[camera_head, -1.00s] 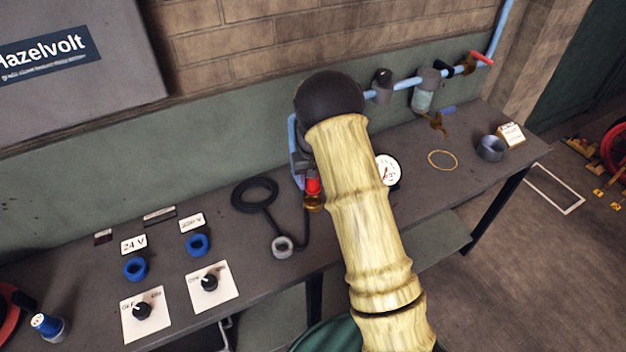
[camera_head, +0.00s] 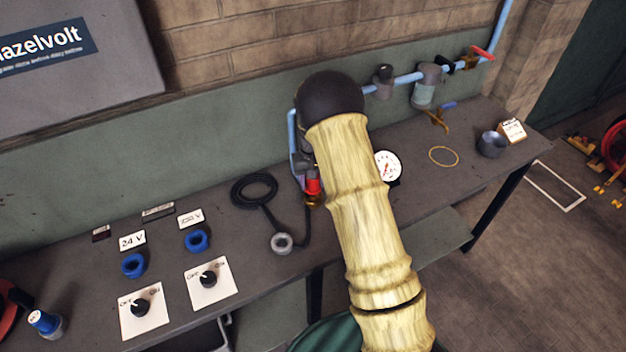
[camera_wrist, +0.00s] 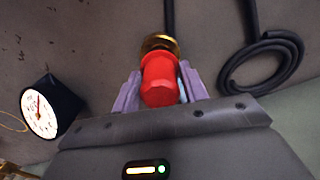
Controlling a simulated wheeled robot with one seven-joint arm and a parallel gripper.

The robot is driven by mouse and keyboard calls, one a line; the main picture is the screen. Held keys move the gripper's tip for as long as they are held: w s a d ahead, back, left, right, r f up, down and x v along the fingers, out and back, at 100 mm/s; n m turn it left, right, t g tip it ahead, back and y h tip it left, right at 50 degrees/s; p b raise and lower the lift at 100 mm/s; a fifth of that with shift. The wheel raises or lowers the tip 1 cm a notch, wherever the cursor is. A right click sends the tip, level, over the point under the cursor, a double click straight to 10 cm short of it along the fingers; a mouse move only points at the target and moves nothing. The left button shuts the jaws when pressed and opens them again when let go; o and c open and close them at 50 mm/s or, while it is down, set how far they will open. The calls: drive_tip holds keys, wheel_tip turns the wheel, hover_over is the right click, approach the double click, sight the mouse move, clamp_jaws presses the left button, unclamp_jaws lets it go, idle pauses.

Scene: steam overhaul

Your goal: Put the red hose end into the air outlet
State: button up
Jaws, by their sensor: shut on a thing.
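The red hose end (camera_wrist: 160,80) with its brass collar (camera_wrist: 159,43) is between the fingers of my gripper (camera_wrist: 160,88) in the wrist view, and the gripper is shut on it. In the head view the red hose end (camera_head: 313,186) shows just left of my arm, above the bench, with its brass part below it. My arm hides most of the gripper in the head view. A black hose runs from the brass collar. I cannot make out the air outlet for certain; the blue air pipe (camera_head: 405,79) runs along the wall behind the bench.
A coiled black hose (camera_head: 254,190) lies on the bench, with a grey ring (camera_head: 281,243) in front. A round gauge (camera_head: 388,166) stands close to my arm. Blue sockets (camera_head: 197,240) and switch plates (camera_head: 209,282) are at left. A yellow ring (camera_head: 443,156) and grey cup (camera_head: 491,144) are at right.

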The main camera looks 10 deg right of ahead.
sight(313, 188)
drive_tip(key=shift+f+b, duration=0.95)
drive_tip(key=shift+f, duration=0.75)
drive_tip(key=o, duration=1.2)
drive_tip(key=shift+c, duration=0.2)
drive_tip(key=shift+r, duration=0.15)
wheel_tip(313, 188, up, 17)
drive_tip(key=b, duration=0.2)
drive_tip(key=shift+r, duration=0.1)
drive_tip(key=s+d+f+t, duration=0.1)
drive_tip(key=s, duration=1.2)
drive_tip(key=s+d+f+t, duration=0.1)
drive_tip(key=s+f, duration=0.1)
drive_tip(key=s, duration=1.1)
drive_tip(key=shift+s+f+t, duration=0.2)
drive_tip(key=shift+s+t, duration=0.1)
